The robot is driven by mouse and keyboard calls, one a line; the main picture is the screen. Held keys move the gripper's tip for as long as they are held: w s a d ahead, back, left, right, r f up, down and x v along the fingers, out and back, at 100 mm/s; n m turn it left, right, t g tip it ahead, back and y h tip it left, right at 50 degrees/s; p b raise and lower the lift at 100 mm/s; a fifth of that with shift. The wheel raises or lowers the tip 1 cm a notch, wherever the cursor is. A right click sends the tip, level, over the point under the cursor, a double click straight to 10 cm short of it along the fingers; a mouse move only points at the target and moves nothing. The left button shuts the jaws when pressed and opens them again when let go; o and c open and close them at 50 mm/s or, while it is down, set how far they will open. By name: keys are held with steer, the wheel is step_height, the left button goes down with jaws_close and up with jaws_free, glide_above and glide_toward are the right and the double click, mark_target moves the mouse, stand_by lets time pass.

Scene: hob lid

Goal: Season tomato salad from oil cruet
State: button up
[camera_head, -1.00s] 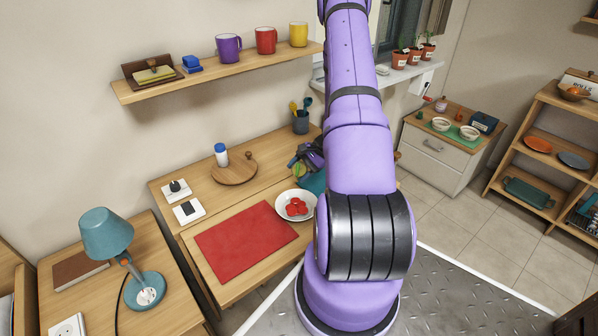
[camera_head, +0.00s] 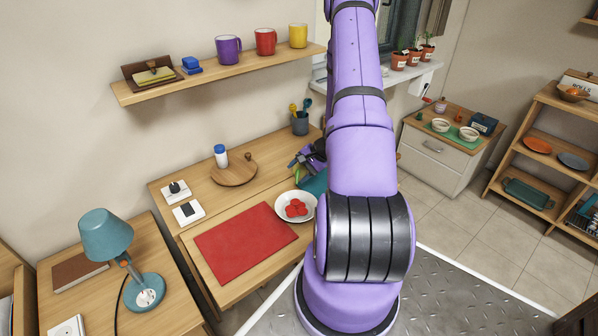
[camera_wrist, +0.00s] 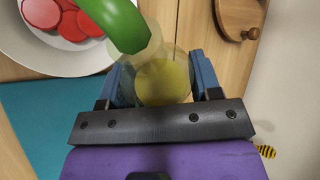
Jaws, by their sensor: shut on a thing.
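The oil cruet (camera_wrist: 165,80) is clear, with yellow-green oil inside and a green top part (camera_wrist: 115,22) pointing to the upper left in the wrist view. My gripper (camera_wrist: 163,88) is shut on it, with a blue finger on each side. The white bowl (camera_head: 283,203) holds the tomato salad (camera_head: 296,208), seen as red slices. In the wrist view the bowl (camera_wrist: 45,62) is at the upper left, and the green part reaches towards its rim. No oil stream shows. In the head view my arm and the angle mostly hide the cruet.
A red mat (camera_head: 245,240) lies left of the bowl, and a teal flat thing (camera_wrist: 35,125) lies beside it. A round wooden board (camera_head: 233,175), a blue-capped white jar (camera_head: 221,152) and a utensil pot (camera_head: 300,124) stand behind. A shelf with mugs (camera_head: 228,49) hangs above.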

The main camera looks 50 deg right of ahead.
mark_target(297, 170)
steer(key=shift+f+n+t+h, duration=0.8)
steer(key=shift+t+h, duration=0.2)
steer(key=shift+h, duration=0.3)
steer(key=shift+r, duration=0.2)
steer(key=shift+w, duration=0.1)
stand_by(0.3)
steer(key=shift+d, duration=0.15)
steer(key=r+m+g+y, duration=0.1)
steer(key=g+y, duration=0.1)
steer(key=shift+r+m+y, duration=0.2)
steer(key=shift+m+y, duration=0.1)
steer(key=shift+y, duration=0.1)
steer(key=y, duration=0.1)
steer(key=s+a+m+g+y, duration=0.1)
steer(key=a+m+g+y, duration=0.1)
steer(key=y, duration=0.1)
steer(key=shift+s+r, duration=0.15)
steer(key=shift+r, duration=0.15)
steer(key=a+r+y, duration=0.1)
steer(key=s+a+r+m+y, duration=0.1)
steer(key=r, duration=0.1)
steer(key=a+r+m+g+y, duration=0.1)
steer(key=shift+s+r+y, duration=0.25)
steer(key=shift+s+y, duration=0.15)
